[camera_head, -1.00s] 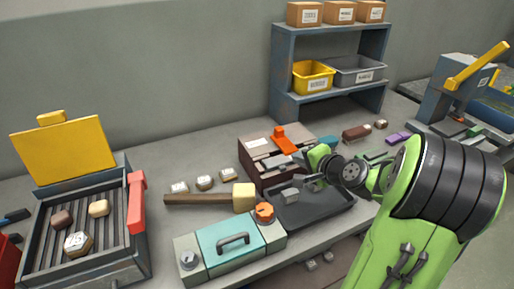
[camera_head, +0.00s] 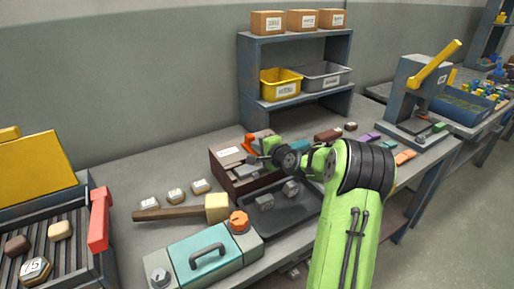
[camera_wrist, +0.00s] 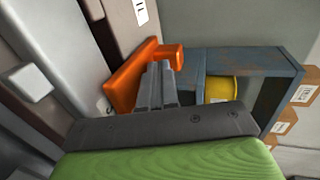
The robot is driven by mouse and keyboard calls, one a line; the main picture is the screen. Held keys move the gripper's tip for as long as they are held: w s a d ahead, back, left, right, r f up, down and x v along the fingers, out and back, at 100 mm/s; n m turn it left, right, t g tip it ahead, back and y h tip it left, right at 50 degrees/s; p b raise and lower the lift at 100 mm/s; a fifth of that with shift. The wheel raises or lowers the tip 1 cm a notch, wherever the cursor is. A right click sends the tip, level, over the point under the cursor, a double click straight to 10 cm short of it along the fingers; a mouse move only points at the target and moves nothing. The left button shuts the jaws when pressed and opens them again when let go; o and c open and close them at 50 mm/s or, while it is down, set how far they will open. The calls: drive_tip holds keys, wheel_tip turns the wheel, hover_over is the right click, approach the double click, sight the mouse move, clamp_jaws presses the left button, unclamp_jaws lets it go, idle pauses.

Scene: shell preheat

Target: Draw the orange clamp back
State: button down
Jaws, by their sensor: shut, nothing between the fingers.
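The orange clamp (camera_head: 250,142) is on top of a dark brown block-like fixture (camera_head: 226,160) on the bench, partly hidden behind my gripper in the head view. In the wrist view the clamp (camera_wrist: 132,76) is a long orange bar with a short knob at its upper right end. My gripper (camera_wrist: 161,72) is shut and empty, its grey fingertips right beside the clamp's bar, below the knob. I cannot tell whether they touch it. In the head view my gripper (camera_head: 256,160) is over the fixture.
A dark tray (camera_head: 290,213) with grey blocks lies in front of the fixture. A mallet (camera_head: 180,210) and a teal-lidded box (camera_head: 205,255) are to the left. A shelf (camera_head: 300,105) with bins stands behind. A lever press (camera_head: 415,100) is at right.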

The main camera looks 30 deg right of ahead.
sight(252, 138)
drive_tip(key=shift+w, duration=0.35)
drive_tip(key=w+p, duration=0.2)
drive_tip(key=w, duration=0.2)
drive_tip(key=shift+w+d+r+p, duration=0.1)
drive_tip(key=shift+w+r+p, duration=0.05)
drive_tip(key=shift+w+p, duration=0.25)
